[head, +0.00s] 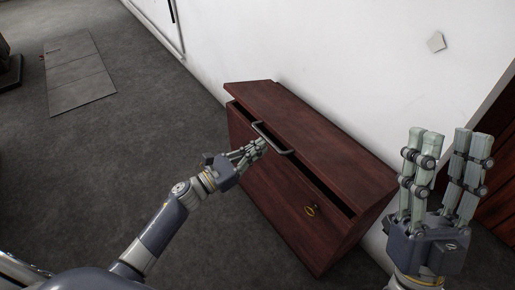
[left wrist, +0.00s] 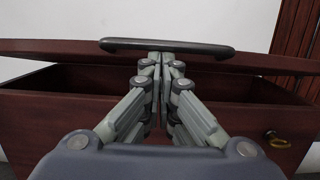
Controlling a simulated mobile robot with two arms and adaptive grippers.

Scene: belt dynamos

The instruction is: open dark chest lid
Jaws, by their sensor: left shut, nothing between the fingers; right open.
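The dark red-brown wooden chest (head: 272,196) stands against the white wall in the head view. Its lid (head: 315,130) is raised a little, with a dark gap along the front edge. A dark bar handle (head: 272,140) sits on the lid's front edge; it also shows in the left wrist view (left wrist: 205,49). My left gripper (head: 260,145) is shut and empty, with its fingertips at the handle, just under it in the left wrist view. Whether the fingertips touch it I cannot tell. My right gripper (head: 444,140) is open and empty, raised to the right of the chest.
A brass key ring or lock pull (head: 311,210) is on the chest's front. A grey flat panel (head: 78,75) lies on the carpet at far left. Red-brown wood (head: 497,165) stands at the right edge. The carpet left of the chest is clear.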

